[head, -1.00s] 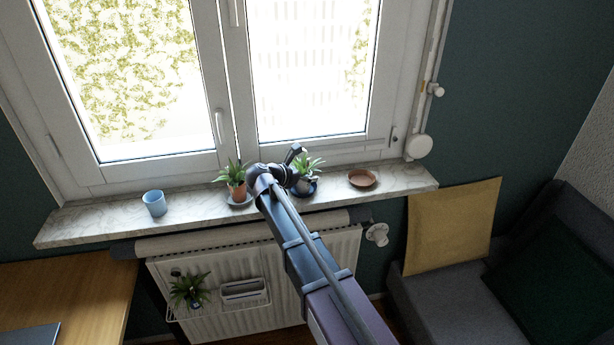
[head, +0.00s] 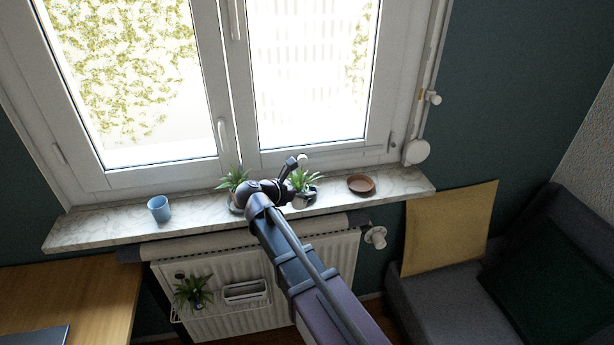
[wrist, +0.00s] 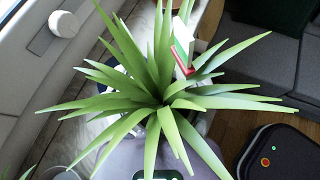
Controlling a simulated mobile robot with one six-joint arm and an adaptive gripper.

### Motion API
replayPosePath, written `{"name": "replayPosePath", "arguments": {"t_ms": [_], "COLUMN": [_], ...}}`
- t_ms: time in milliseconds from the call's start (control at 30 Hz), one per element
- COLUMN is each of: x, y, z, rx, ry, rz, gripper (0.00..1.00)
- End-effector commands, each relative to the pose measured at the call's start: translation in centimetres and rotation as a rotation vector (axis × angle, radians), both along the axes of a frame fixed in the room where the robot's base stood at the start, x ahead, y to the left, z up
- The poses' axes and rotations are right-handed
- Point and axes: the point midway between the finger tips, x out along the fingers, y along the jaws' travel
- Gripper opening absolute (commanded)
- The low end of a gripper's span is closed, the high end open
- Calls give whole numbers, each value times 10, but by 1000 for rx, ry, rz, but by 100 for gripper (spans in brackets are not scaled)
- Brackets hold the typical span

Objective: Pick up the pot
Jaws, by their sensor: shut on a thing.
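A green spiky plant (head: 304,180) stands in a pale pot (head: 299,201) over the windowsill, just right of my wrist in the head view. My gripper (head: 293,193) is at this pot and shut on it; the fingers are largely hidden by my arm and the leaves. In the wrist view the plant's leaves (wrist: 165,105) fan out and cover most of the pot. I cannot tell whether the pot touches the sill.
Another potted plant (head: 234,178) stands left of my wrist, partly hidden. A blue cup (head: 159,208) stands farther left and an empty terracotta saucer (head: 361,184) to the right on the marble windowsill (head: 108,222). The window (head: 312,75) rises behind.

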Motion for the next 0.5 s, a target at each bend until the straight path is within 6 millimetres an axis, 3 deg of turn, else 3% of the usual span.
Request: {"name": "replayPosePath", "arguments": {"t_ms": [33, 200, 500], "x": [-15, -41, -62], "y": [-1, 1, 3], "z": [2, 5, 6], "rx": [-1, -1, -1], "ry": [-1, -1, -1], "rz": [2, 1, 0], "gripper": [15, 15, 15]}}
